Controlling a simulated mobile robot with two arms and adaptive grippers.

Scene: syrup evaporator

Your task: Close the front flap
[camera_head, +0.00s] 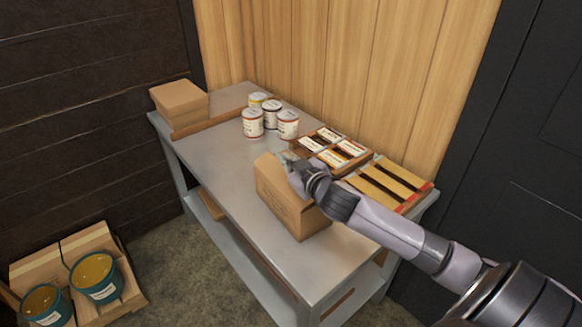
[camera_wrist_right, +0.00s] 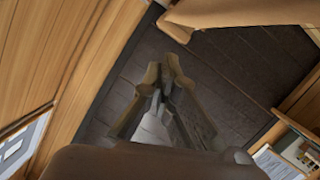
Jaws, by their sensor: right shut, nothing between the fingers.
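A brown cardboard box (camera_head: 285,205) stands on the grey table near its front edge. My right gripper (camera_head: 284,163) is at the top of the box, on its back side, and my forearm covers much of the box top. In the wrist view the fingers of my right gripper (camera_wrist_right: 165,82) are together, with nothing between them. A tan cardboard panel (camera_wrist_right: 245,13) lies just beyond the fingertips there; it looks like part of the box, but I cannot tell which flap. Whether the fingers touch it is unclear. My left gripper is out of view.
The grey table (camera_head: 212,168) has clear room left of the box. Green buckets (camera_head: 95,277) stand low left.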

